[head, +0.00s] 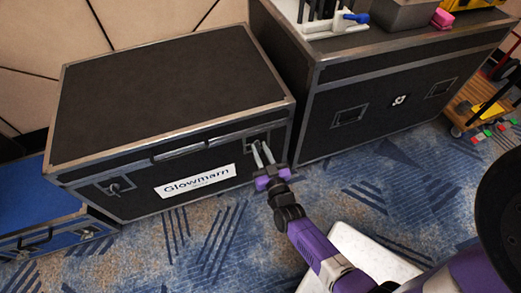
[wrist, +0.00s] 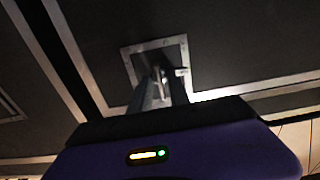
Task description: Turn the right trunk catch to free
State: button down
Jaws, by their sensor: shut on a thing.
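The black trunk (head: 165,90) with metal edges and a "Glowmarn" label stands at the left in the head view. Its right catch (head: 258,138) is on the front face near the right corner, partly hidden by my fingers. In the wrist view the catch's square metal plate (wrist: 181,52) surrounds a small metal piece between my fingertips. My gripper (head: 263,152) is at this catch, its fingers shut on that piece; it also shows in the wrist view (wrist: 159,88). The catch's exact turn is hard to tell. The left catch (head: 115,188) is near the trunk's left corner.
A taller black case (head: 385,95) stands close on the right, with a white rack (head: 325,25) and a grey bin (head: 403,14) on top. A blue case (head: 50,235) is at the lower left. Patterned carpet (head: 200,235) lies open in front of the trunk.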

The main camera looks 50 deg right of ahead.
jog(key=shift+f, duration=0.1)
jog(key=c, duration=1.6)
grip_release()
jog(key=shift+s+a, duration=0.1)
jog(key=p+v, duration=0.1)
jog(key=v, duration=0.6)
jog(key=shift+s+a, duration=0.2)
jog(key=shift+s, duration=0.05)
